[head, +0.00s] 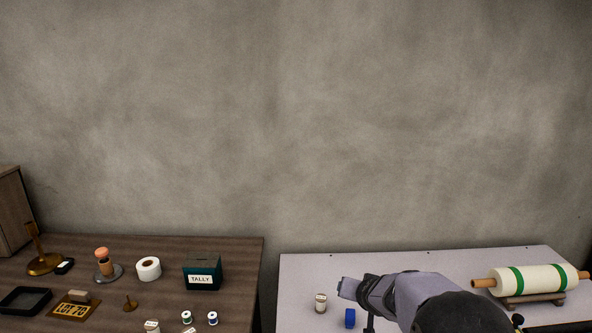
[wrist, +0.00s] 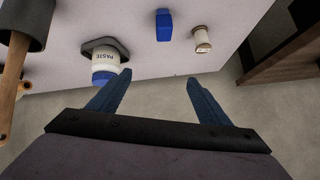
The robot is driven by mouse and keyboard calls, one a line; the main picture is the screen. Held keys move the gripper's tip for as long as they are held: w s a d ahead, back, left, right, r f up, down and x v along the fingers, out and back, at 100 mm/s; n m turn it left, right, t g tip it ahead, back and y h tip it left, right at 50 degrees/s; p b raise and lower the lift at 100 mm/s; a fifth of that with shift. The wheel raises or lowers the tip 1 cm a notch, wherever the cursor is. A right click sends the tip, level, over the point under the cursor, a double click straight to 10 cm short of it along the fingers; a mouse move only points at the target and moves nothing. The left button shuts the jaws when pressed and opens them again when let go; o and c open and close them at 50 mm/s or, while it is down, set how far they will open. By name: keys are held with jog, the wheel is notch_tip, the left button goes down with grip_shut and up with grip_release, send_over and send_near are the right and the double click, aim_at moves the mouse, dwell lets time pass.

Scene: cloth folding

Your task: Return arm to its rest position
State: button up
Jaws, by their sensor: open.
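My arm (head: 425,293) reaches over the light table at the lower right of the head view. Its dark rounded near part is cut off by the bottom edge. In the wrist view my gripper (wrist: 157,94) has its two blue fingers spread wide, with nothing between them. The fingers point toward the light table's edge, and bare floor shows behind them. No cloth shows in either view.
The light table (head: 300,270) holds a blue block (head: 350,318), a small pale spool (head: 321,303) and a green-banded roll (head: 540,279) on a stand. A paste jar (wrist: 105,70) is near the left finger. The brown table (head: 230,245) stands left, with a tally box (head: 203,266).

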jog(key=s+a+f+g, duration=0.1)
jog(key=s+g, duration=0.2)
jog(key=s, duration=0.7)
jog(key=s+a+f+n+g+y, duration=0.1)
jog(key=s+f+g, duration=0.1)
jog(key=s, duration=0.8)
jog(key=s+a+f+n+g, duration=0.1)
jog(key=s+g, duration=0.2)
jog(key=s, duration=0.7)
jog(key=shift+s+a+f+g, duration=0.3)
jog(key=shift+a+f, duration=0.1)
jog(key=s+f+n+g+b, duration=0.1)
jog(key=s+f+b, duration=0.1)
jog(key=s+f, duration=0.3)
notch_tip(320, 180, up, 17)
jog(key=s+d+p, duration=0.1)
jog(key=p, duration=1.4)
jog(key=shift+f+n, duration=0.2)
jog(key=shift+n, duration=0.1)
